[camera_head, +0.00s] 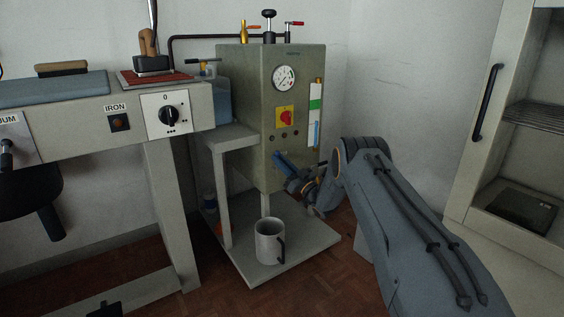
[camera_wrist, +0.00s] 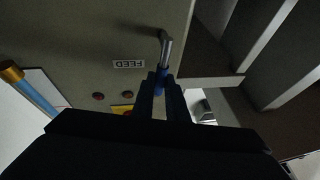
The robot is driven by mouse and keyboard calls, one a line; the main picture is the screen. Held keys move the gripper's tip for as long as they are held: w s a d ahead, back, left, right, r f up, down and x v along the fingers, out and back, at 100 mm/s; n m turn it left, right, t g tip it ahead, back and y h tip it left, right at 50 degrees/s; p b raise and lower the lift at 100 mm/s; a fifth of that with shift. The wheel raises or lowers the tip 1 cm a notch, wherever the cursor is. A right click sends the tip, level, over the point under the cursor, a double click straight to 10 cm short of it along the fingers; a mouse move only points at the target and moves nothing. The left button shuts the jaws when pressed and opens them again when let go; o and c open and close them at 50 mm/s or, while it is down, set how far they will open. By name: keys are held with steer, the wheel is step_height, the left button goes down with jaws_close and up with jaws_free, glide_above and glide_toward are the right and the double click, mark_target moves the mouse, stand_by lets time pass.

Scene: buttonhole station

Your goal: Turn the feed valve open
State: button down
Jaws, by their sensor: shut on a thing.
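The feed valve (camera_wrist: 167,48) shows in the wrist view as a short metal lever with a blue grip, beside an upside-down FEED label (camera_wrist: 128,64) on the boiler's front face. My gripper (camera_wrist: 161,88) has its two dark fingers closed around the blue grip. In the head view my gripper (camera_head: 282,162) reaches the lower front of the grey-green boiler cabinet (camera_head: 256,130); there I cannot tell the lever apart from the fingers. The lever's turn angle is hard to judge.
A pressure gauge (camera_head: 284,78), a red and yellow switch (camera_head: 285,118) and a sight glass (camera_head: 315,115) are on the boiler above my gripper. A mug (camera_head: 269,242) stands on the base plate (camera_head: 305,252) below. An ironing bench (camera_head: 75,124) is left, an open cabinet (camera_head: 515,135) right.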

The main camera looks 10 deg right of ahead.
steer(key=shift+a+f+n+g+y, duration=0.15)
steer(key=shift+n+g+y, duration=0.15)
steer(key=shift+n, duration=0.3)
steer(key=c, duration=1.7)
jaws_free()
steer(key=shift+c, duration=0.2)
steer(key=p+v, duration=0.2)
steer(key=v, duration=0.5)
steer(key=shift+s+d, duration=0.2)
steer(key=shift+s, duration=0.2)
